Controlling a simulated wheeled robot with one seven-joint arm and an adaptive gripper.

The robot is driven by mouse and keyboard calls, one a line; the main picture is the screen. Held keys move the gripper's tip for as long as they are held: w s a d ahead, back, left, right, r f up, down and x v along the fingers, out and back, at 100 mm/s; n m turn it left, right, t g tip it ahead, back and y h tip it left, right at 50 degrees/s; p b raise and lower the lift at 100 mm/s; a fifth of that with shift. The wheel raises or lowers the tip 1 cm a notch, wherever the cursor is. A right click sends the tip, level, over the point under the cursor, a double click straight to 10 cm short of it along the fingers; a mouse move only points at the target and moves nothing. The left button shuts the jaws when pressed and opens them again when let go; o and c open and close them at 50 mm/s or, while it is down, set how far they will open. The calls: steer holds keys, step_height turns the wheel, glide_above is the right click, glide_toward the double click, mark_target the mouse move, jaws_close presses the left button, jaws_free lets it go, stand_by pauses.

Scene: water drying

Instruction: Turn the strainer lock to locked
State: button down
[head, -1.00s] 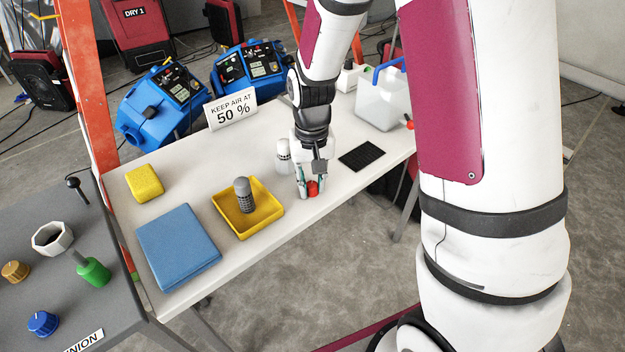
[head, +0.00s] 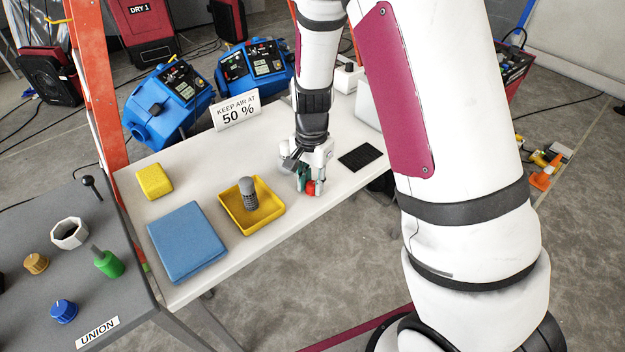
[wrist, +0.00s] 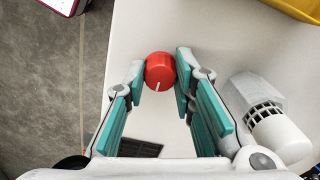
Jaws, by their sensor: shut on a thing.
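A red knob (wrist: 160,68) with a white pointer line sits at the edge of the white table; I take it to be the strainer lock. In the wrist view its line points down and slightly left. It also shows small in the head view (head: 310,187). My gripper (wrist: 159,76) has its teal-padded fingertips on both sides of the knob, shut on it. In the head view my gripper (head: 309,188) reaches down at the table's front edge. No lock markings are readable.
A black grid mat (head: 361,157) lies right of my gripper. A yellow tray (head: 270,222) holding a grey sensor (head: 248,193) and a blue pad (head: 187,242) lie left.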

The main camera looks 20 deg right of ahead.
mark_target(312, 184)
steer(key=shift+m, duration=0.3)
steer(key=c, duration=1.3)
jaws_free()
steer(key=shift+c, duration=0.2)
steer(key=shift+r, duration=0.15)
step_height(312, 184, up, 12)
